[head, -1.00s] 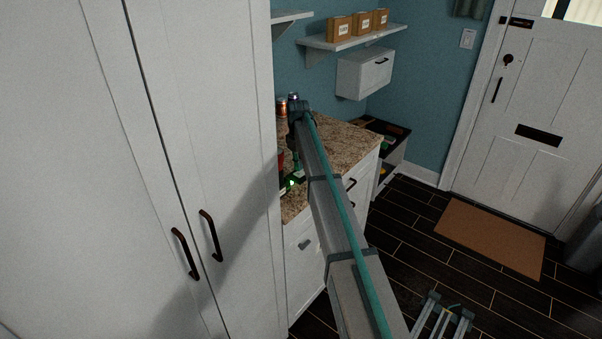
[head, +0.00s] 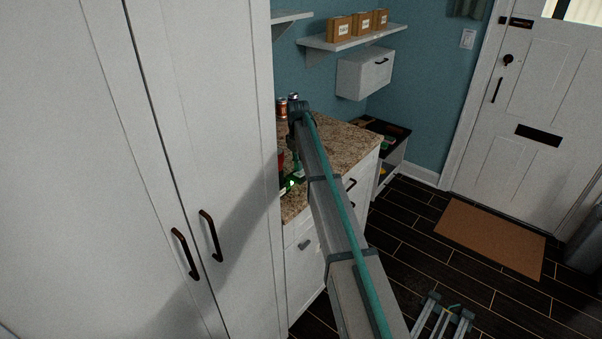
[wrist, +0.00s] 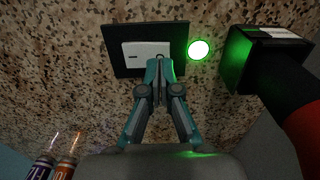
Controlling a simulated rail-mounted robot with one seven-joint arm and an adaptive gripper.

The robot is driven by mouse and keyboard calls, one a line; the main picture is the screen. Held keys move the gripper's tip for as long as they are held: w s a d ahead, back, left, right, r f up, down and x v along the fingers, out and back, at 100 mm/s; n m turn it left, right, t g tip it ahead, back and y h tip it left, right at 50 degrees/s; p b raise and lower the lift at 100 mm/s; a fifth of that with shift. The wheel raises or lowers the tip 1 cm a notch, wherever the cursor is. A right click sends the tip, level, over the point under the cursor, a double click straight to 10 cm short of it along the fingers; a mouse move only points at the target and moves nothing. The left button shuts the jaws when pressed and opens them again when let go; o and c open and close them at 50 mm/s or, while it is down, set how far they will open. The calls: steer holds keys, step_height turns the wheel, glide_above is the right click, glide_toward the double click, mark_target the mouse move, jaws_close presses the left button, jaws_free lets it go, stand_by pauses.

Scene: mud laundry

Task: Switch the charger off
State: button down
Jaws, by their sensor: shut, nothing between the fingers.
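In the wrist view a dark plate (wrist: 125,62) with a white rocker switch (wrist: 146,52) lies on the speckled counter. A round green light (wrist: 199,50) glows to its right. Beside the light is a black charger block (wrist: 258,60) with a pale label on top. My gripper (wrist: 159,62) is shut and empty, its fingertips over the lower right edge of the switch. I cannot tell whether they touch it. In the head view the green glow (head: 290,184) shows at the counter's left, partly hidden by the cabinet and my arm.
A black and red object (wrist: 300,110) stands close on the right in the wrist view. A tall white cabinet (head: 225,120) borders the counter (head: 345,143) on the left.

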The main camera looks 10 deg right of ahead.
mark_target(298, 174)
steer(key=shift+f+b, duration=0.4)
steer(key=shift+f, duration=0.8)
stand_by(0.6)
steer(key=shift+r+p, duration=1.7)
steer(key=shift+r, duration=1.85)
